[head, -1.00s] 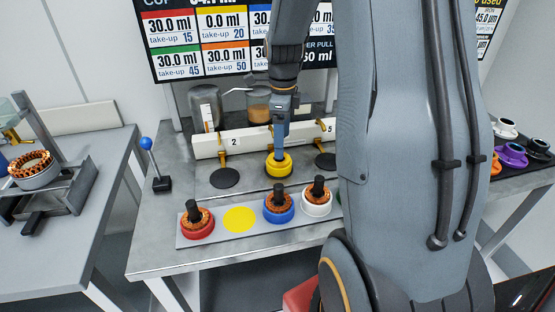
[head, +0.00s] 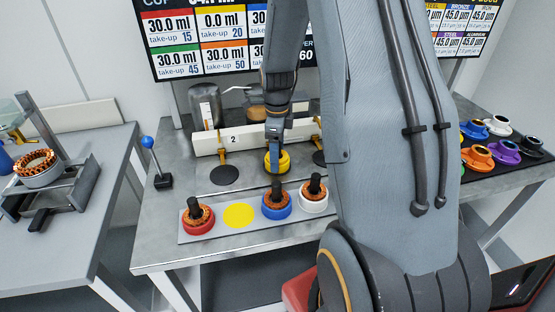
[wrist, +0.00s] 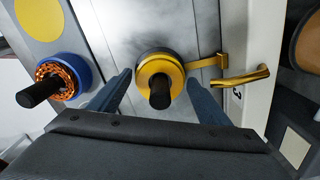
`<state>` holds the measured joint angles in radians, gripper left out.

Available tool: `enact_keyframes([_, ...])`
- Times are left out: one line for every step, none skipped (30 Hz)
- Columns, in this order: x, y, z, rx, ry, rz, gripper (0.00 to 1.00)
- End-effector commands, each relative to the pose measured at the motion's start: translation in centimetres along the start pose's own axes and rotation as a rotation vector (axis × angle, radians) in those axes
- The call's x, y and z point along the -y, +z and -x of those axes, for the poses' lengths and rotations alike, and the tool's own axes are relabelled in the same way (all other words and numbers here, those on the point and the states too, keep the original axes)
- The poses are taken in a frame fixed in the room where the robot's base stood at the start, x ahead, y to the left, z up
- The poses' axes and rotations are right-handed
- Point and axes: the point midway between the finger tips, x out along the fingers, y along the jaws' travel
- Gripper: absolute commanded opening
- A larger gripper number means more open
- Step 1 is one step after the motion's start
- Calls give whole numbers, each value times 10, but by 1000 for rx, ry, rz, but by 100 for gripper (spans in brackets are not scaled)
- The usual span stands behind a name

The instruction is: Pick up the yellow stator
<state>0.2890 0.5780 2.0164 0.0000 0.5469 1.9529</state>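The yellow stator (head: 284,168) sits upright at the back of the middle bench, in front of the white rail. In the wrist view the yellow stator (wrist: 160,65) shows from above as a yellow ring with a black post in its middle. My gripper (wrist: 158,82) is open, with one finger on each side of the stator and a visible gap to it. In the head view my gripper (head: 275,142) points down right over the stator and hides part of it.
In front, a grey plate (head: 221,231) holds red, blue and white stators and a bare yellow disc (head: 240,215). The white rail (head: 208,145) with gold hooks stands close behind the yellow stator. A blue-knobbed lever (head: 148,143) stands left. Coloured parts (head: 505,150) lie at right.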

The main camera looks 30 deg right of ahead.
Motion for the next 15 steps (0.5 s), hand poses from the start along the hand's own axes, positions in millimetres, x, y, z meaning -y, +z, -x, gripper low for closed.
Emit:
enact_keyframes([0,0,0,0,0,0,62])
enact_keyframes([0,0,0,0,0,0,57])
enact_keyframes([0,0,0,0,0,0,50])
enact_keyframes([0,0,0,0,0,0,45])
enact_keyframes([0,0,0,0,0,0,40])
enact_keyframes([0,0,0,0,0,0,33])
enact_keyframes([0,0,0,0,0,0,28])
enact_keyframes([0,0,0,0,0,0,23])
enact_keyframes([0,0,1,0,-1,0,16])
enact_keyframes([0,0,1,0,-1,0,16])
enact_keyframes([0,0,1,0,-1,0,16])
enact_keyframes([0,0,1,0,-1,0,16])
enact_keyframes([0,0,1,0,-1,0,16])
enact_keyframes([0,0,1,0,-1,0,16])
enact_keyframes([0,0,1,0,-1,0,16])
